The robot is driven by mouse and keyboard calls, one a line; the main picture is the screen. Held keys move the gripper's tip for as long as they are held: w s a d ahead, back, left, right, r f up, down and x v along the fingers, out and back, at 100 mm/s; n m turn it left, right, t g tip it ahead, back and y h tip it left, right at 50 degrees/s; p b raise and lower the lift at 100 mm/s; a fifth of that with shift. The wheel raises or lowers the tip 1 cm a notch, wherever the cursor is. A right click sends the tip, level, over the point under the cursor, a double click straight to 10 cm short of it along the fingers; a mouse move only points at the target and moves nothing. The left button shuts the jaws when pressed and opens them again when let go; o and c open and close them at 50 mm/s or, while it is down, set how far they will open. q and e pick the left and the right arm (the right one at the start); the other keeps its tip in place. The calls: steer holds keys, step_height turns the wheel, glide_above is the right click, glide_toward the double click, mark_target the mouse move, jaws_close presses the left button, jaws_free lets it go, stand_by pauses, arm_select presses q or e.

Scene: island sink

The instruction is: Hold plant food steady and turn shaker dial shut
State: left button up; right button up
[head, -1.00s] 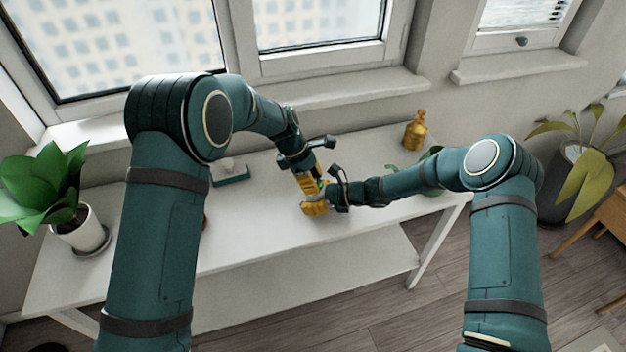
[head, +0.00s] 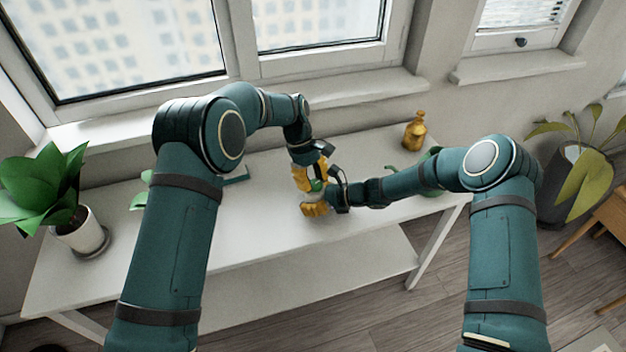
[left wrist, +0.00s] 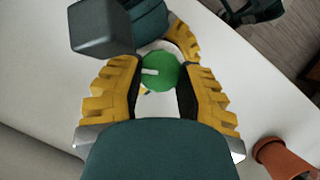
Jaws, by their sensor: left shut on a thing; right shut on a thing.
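The plant food shaker (head: 311,197) is upright on the white table, mostly covered by my grippers. Its round green dial (left wrist: 160,71), with a white bar mark, faces the left wrist camera; a bit of green also shows in the head view (head: 317,185). My left gripper (head: 315,181) comes from above, its yellow fingers on both sides of the dial, shut on it (left wrist: 160,80). My right gripper (head: 316,207) comes from the right, lower down, and is shut on the shaker's body, which is largely hidden.
An amber bottle (head: 415,131) stands at the table's back right. A leafy plant in a white pot (head: 80,236) is at the left end. A terracotta pot (left wrist: 280,157) shows in the left wrist view. The front of the white table (head: 250,235) is clear.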

arm_select(q)
steer(key=shift+f+m, duration=0.15)
steer(key=shift+m, duration=0.65)
steer(key=shift+y, duration=0.3)
steer(key=o, duration=1.3)
steer(key=v, duration=1.2)
steer(key=shift+w, duration=0.2)
